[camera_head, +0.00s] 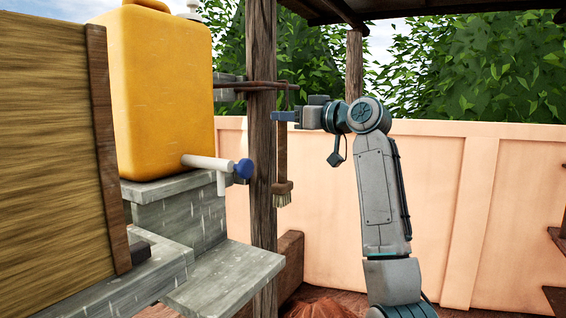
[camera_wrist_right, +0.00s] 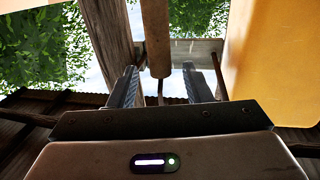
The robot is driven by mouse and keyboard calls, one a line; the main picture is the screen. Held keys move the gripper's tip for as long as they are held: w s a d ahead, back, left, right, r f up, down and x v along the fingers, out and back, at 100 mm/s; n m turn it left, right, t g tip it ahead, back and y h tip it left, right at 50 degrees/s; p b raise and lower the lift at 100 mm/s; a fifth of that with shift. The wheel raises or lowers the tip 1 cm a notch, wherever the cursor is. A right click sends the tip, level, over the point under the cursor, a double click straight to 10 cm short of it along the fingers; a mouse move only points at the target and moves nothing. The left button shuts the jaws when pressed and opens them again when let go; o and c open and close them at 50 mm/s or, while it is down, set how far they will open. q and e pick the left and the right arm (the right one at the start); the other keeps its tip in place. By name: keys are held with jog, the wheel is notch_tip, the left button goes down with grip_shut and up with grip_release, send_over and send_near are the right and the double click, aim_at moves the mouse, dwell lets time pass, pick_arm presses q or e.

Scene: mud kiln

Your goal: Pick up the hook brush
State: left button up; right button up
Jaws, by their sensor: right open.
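The hook brush (camera_head: 282,155) hangs upright beside a wooden post in the head view, its bristles at the lower end. In the right wrist view its round brown handle (camera_wrist_right: 155,38) comes in from the top, with a thin hook past its end. My right gripper (camera_head: 284,116) is open at the upper part of the handle. In the right wrist view the fingers of this gripper (camera_wrist_right: 160,68) stand on either side of the handle end, with gaps showing. Whether the handle is fully between the fingertips is hard to tell. My left gripper is not in view.
The wooden post (camera_head: 262,160) stands close left of the brush, with a horizontal bar (camera_head: 250,86) across it. A yellow water container (camera_head: 165,90) with a blue-ended tap (camera_head: 243,168) sits on a grey wooden stand (camera_head: 178,212). Open space lies right of my right arm, before a pinkish wall (camera_head: 500,210).

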jog(key=shift+p+x, duration=0.55)
jog(key=shift+x, duration=0.75)
jog(key=shift+s, duration=0.1)
jog(key=shift+c, duration=0.5)
jog(key=shift+d, duration=0.15)
jog(key=c, duration=0.7)
grip_shut()
